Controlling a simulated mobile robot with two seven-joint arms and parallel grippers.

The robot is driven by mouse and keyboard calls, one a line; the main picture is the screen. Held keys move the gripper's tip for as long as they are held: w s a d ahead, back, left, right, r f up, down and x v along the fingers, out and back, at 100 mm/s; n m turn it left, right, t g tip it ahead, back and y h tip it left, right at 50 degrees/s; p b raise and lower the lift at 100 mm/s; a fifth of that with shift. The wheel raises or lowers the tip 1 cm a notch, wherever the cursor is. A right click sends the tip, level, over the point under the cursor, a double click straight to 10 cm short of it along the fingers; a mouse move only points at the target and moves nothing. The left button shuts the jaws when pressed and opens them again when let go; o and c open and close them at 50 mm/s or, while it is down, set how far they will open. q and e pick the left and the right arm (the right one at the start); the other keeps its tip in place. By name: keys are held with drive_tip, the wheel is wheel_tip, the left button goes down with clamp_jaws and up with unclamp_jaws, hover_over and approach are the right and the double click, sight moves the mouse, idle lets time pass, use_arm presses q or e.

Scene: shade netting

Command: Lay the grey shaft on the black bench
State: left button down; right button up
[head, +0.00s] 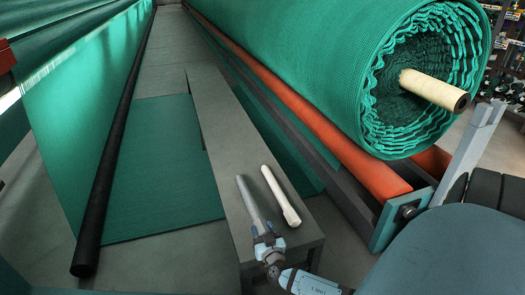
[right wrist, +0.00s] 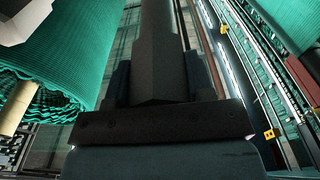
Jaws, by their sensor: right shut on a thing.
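The grey shaft (head: 251,199) is a short rod seen over the near end of the dark bench (head: 215,115) in the head view. My right gripper (head: 266,238) is shut on the shaft's near end, and the shaft points away from me. I cannot tell whether the shaft touches the bench top. In the right wrist view, the shaft (right wrist: 160,45) looks dark and runs up between the two fingers of my right gripper (right wrist: 158,80). My left gripper is not in view.
A cream rod (head: 280,195) lies on the bench just right of the shaft. A large green netting roll (head: 300,60) and an orange roller (head: 330,140) stand to the right. A long black bar (head: 110,165) runs along green netting at left. The bench's far part is bare.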

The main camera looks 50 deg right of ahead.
drive_tip(key=shift+f, duration=0.7)
drive_tip(key=shift+f+b, duration=0.35)
drive_tip(key=shift+f, duration=1.45)
clamp_jaws()
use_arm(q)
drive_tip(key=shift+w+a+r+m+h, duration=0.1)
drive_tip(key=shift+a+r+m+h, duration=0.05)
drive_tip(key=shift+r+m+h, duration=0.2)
use_arm(e)
drive_tip(key=shift+f, duration=0.3)
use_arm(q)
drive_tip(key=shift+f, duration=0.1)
